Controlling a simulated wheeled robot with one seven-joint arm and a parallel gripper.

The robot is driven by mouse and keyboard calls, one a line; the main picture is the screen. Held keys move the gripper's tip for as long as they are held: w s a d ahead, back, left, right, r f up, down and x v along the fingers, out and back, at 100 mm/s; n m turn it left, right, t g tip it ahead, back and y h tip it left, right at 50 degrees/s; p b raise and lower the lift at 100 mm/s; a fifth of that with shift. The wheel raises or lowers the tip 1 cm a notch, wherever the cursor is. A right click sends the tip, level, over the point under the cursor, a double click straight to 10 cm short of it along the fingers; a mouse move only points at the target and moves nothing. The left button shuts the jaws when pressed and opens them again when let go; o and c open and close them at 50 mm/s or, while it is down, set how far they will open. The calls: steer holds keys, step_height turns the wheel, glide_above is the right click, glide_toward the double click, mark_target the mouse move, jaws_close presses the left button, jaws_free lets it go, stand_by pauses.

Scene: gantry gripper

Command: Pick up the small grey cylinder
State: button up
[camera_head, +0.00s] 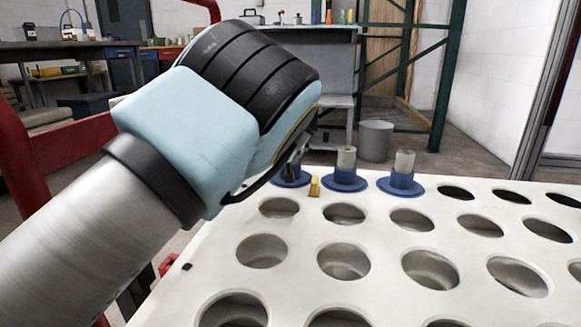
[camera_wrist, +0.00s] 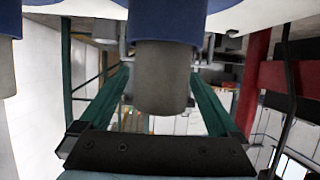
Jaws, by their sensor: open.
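In the wrist view a small grey cylinder (camera_wrist: 160,78) hangs in the picture from its blue holder (camera_wrist: 168,22), as the view is upside down. It lies between the two fingers of my gripper (camera_wrist: 160,88), which are spread with a gap on each side. In the head view my gripper (camera_head: 291,166) is at the leftmost blue holder (camera_head: 291,181), at the far edge of the white table (camera_head: 300,222). My arm mostly hides the cylinder there. Two more grey cylinders stand upright in blue holders, one in the middle (camera_head: 346,158) and one at the right (camera_head: 404,161).
The white table has rows of large round holes. A small yellow piece (camera_head: 314,187) stands between the left and middle holders. Behind are a grey bin (camera_head: 375,140), a green rack (camera_head: 446,80) and a workbench (camera_head: 340,75). A red frame (camera_head: 60,150) is at the left.

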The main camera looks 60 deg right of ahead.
steer(key=shift+w+d, duration=0.1)
steer(key=shift+d, duration=0.1)
steer(key=shift+c, duration=0.3)
jaws_close()
stand_by(0.4)
